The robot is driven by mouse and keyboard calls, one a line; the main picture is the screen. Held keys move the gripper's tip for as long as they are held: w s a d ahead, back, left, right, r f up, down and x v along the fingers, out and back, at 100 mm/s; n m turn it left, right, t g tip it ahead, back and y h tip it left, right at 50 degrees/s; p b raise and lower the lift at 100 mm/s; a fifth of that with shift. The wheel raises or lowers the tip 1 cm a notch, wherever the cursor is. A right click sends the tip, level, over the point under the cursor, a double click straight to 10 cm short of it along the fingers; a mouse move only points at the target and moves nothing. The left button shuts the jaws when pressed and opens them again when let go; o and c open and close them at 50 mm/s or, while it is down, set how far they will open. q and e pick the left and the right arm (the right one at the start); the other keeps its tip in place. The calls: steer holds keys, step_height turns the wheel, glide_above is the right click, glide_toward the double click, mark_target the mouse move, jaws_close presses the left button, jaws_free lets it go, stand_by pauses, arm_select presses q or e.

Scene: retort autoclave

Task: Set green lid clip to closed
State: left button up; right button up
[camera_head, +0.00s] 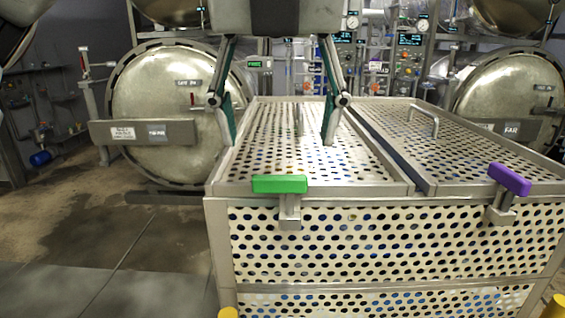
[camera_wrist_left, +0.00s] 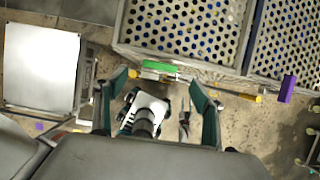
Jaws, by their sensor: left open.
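The green lid clip (camera_head: 280,184) is a green bar on a metal bracket at the front rim of the perforated basket (camera_head: 216,230), at the left lid's front edge. The bar lies level across the rim; I cannot tell whether it is latched. In the left wrist view, the green clip (camera_wrist_left: 160,66) shows beyond and between the fingers. My right gripper is not visible.
A purple clip (camera_head: 510,179) sits tilted at the right lid's front edge. The perforated right lid (camera_head: 385,128) has a metal handle. Round retort doors (camera_head: 165,110) stand behind on both sides. Bare floor (camera_head: 110,235) lies left of the basket.

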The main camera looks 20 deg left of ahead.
mark_target(279, 176)
arm_select(q)
steer(key=x, duration=0.7)
steer(key=shift+f, duration=0.2)
steer(key=c, duration=1.1)
